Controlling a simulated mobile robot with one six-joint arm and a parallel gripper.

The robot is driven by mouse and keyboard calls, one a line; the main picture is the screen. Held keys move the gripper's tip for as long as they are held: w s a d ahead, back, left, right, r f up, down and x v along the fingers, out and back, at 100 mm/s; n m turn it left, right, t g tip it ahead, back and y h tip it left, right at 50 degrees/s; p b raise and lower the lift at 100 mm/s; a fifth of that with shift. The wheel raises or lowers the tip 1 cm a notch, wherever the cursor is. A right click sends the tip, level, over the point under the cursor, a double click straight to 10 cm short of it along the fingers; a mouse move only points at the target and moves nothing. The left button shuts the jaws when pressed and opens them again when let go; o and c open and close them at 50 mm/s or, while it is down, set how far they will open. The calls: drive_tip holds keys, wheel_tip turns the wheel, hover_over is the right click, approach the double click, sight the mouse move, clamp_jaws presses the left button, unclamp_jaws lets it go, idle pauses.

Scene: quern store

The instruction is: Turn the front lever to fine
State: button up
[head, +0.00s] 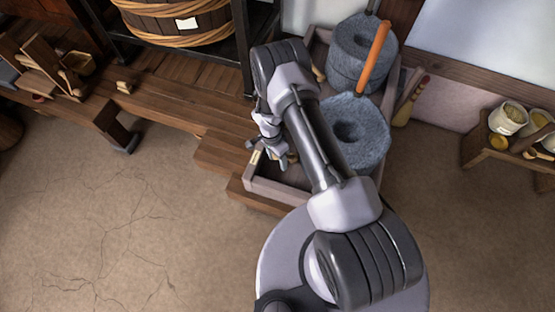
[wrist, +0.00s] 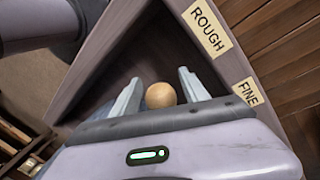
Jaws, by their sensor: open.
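The front lever's round wooden knob (wrist: 160,95) shows in the wrist view, between the two fingers of my gripper (wrist: 160,80). The fingers are open, with one on each side of the knob; I cannot tell whether either touches it. The lever's shaft is hidden. A ROUGH label (wrist: 207,27) and a FINE label (wrist: 248,92) are on the wooden rim to the knob's right; I cannot tell which the lever points at. In the head view my gripper (head: 280,158) is low inside the front of the quern tray (head: 270,190), left of the front quern stone (head: 372,128); the knob is not discernible there.
A back quern stone (head: 345,60) stands behind, with an upright orange handle (head: 374,57). A wooden step (head: 222,155) adjoins the tray at left. A small bench (head: 478,150) with bowls and sacks is at right. The floor (head: 120,220) at front left is clear.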

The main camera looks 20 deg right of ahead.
clamp_jaws()
idle(1.4)
